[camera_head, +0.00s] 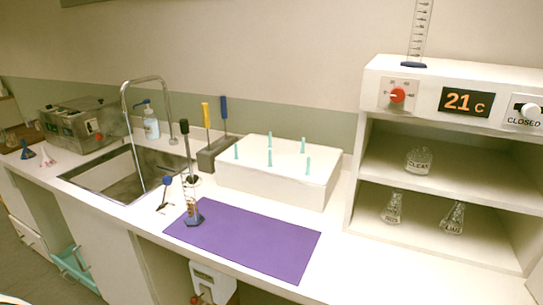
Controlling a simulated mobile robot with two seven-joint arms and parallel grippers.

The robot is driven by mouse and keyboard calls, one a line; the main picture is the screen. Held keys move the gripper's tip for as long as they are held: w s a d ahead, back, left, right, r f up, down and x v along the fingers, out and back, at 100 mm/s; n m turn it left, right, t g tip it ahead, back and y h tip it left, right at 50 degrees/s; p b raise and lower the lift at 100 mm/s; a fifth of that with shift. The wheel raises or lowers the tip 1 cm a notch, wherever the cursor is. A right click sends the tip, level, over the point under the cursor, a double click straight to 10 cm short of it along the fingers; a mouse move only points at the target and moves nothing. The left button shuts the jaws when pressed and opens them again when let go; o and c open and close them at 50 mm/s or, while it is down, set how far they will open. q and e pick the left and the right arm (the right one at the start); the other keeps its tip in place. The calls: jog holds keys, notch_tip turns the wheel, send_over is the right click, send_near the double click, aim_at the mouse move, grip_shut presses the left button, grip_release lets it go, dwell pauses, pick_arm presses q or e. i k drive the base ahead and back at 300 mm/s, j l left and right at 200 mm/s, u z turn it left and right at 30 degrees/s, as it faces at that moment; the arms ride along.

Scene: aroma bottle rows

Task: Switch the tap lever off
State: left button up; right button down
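The tap (147,80) is a tall silver gooseneck pipe that arches over the sink (95,178) at the left of the counter. To the right of the sink, a thin rod with a black knob (184,127) rises nearly upright, leaning slightly left, from a small round base. It looks like a lever, but I cannot tell for sure that it belongs to the tap. Neither of my grippers is in view.
A measuring cylinder (192,214) and a small blue-topped tool (166,182) stand close in front of the rod. A holder (213,157) with yellow and blue handles and a white peg block (262,185) stand behind. Shelves (440,180) hold flasks.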

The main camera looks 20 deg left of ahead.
aim_at(167, 181)
jog(key=i+j+u, duration=0.1)
jog(key=u, duration=0.4)
jog(key=i+j+u, duration=0.1)
jog(key=u, duration=0.35)
jog(key=i+j+u, duration=0.1)
jog(key=u, duration=0.4)
jog(key=j+z, duration=0.4)
jog(key=j, duration=0.2)
jog(key=j+z, duration=0.4)
jog(key=j, duration=0.25)
